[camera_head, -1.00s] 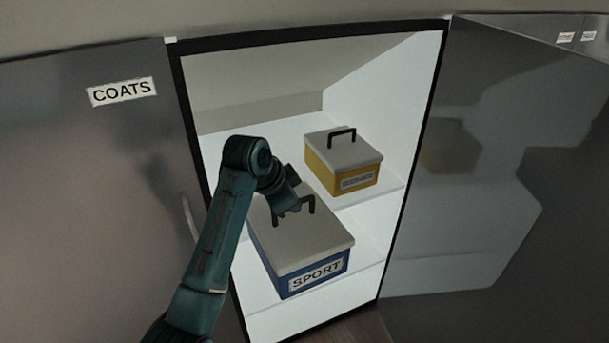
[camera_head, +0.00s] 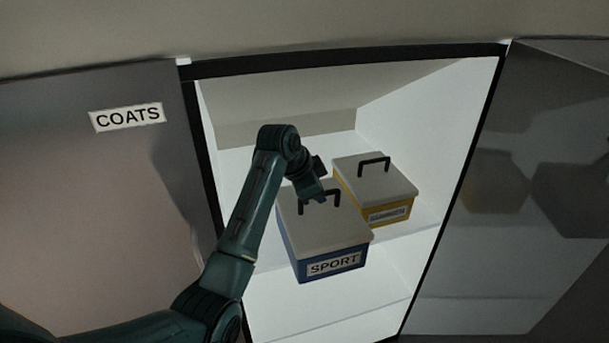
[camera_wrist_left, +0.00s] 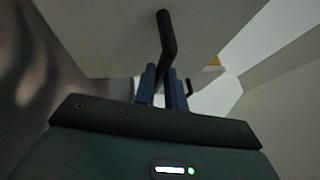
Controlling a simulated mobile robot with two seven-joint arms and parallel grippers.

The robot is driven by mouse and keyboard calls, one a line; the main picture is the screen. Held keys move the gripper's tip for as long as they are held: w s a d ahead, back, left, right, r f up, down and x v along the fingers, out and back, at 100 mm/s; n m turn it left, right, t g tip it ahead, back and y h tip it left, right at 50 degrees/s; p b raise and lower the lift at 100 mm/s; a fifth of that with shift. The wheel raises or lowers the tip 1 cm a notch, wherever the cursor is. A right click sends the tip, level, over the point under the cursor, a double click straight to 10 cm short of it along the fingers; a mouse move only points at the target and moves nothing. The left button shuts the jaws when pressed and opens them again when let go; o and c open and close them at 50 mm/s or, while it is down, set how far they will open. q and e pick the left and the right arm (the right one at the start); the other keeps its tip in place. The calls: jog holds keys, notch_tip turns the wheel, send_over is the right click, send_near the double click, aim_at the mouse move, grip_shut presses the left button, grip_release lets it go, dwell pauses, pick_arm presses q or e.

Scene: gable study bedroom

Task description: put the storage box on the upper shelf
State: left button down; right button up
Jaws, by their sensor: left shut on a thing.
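A blue storage box (camera_head: 331,263) with a grey lid and a SPORT label is in the open wardrobe, in front and to the left of a yellow box (camera_head: 387,213). My left gripper (camera_head: 318,200) is shut on the black handle of the blue box, at the lid's back part. In the left wrist view the two fingers (camera_wrist_left: 163,92) close around the dark handle (camera_wrist_left: 167,48), with the pale lid (camera_wrist_left: 100,30) beyond. The yellow box has a grey lid and a black handle and sits on the upper shelf (camera_head: 420,233). My right gripper is not in view.
The wardrobe has a black frame (camera_head: 340,62) and white inner walls. A grey door marked COATS (camera_head: 127,117) is at left, and a glossy dark door (camera_head: 530,200) is at right. Shelf room right of the yellow box looks narrow.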

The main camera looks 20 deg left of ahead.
pick_arm(q)
jog(key=w+a+f, duration=0.3)
jog(key=w+a, duration=0.4)
jog(key=w, duration=0.3)
jog(key=shift+w+f, duration=0.15)
jog(key=shift+w, duration=0.15)
dwell(0.4)
jog(key=c, duration=1.9)
grip_release()
jog(key=shift+s+f, duration=0.1)
jog(key=shift+f, duration=0.05)
jog(key=o, duration=0.4)
jog(key=shift+o, duration=0.2)
